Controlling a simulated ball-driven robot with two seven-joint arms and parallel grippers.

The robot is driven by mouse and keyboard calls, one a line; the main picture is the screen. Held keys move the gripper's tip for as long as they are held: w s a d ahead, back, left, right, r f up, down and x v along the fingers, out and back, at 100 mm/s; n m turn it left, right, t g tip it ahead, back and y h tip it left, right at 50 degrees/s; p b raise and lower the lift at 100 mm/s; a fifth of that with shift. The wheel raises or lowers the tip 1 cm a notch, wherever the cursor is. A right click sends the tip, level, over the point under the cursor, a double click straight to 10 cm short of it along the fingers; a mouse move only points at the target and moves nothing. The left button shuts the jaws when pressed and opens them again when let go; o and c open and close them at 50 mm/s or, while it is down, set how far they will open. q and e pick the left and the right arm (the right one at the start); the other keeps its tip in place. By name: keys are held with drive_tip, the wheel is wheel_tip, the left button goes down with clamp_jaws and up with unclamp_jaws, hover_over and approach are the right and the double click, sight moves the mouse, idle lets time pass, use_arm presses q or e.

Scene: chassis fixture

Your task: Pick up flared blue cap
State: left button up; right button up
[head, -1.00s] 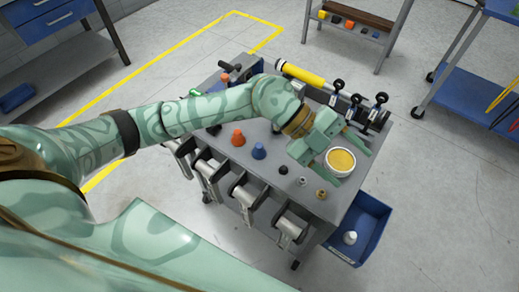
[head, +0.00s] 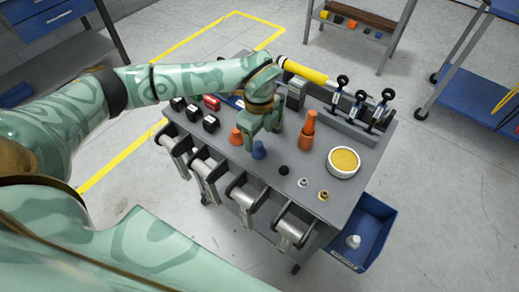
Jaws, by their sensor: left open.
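The flared blue cap (head: 259,150) stands upright on the grey bench top, just right of an orange cone-shaped cap (head: 236,137). My left gripper (head: 262,138) is open and points down over the blue cap. Its fingers partly cover the cap's upper part. I cannot tell whether they touch it. My right gripper is not in view.
An orange bottle-like part (head: 308,132) stands right of the gripper. A white-rimmed yellow dish (head: 343,162) and several small fittings lie further right. Black-handled clamps (head: 360,105) line the back edge. A blue bin (head: 363,232) hangs at the right side.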

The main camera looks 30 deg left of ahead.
sight(259, 144)
use_arm(q)
wheel_tip(259, 144, down, 6)
drive_tip(key=shift+r+b, duration=0.1)
drive_tip(key=shift+b, duration=1)
drive_tip(key=shift+s+r, duration=0.1)
drive_tip(key=shift+r, duration=0.05)
drive_tip(key=c, duration=1.3)
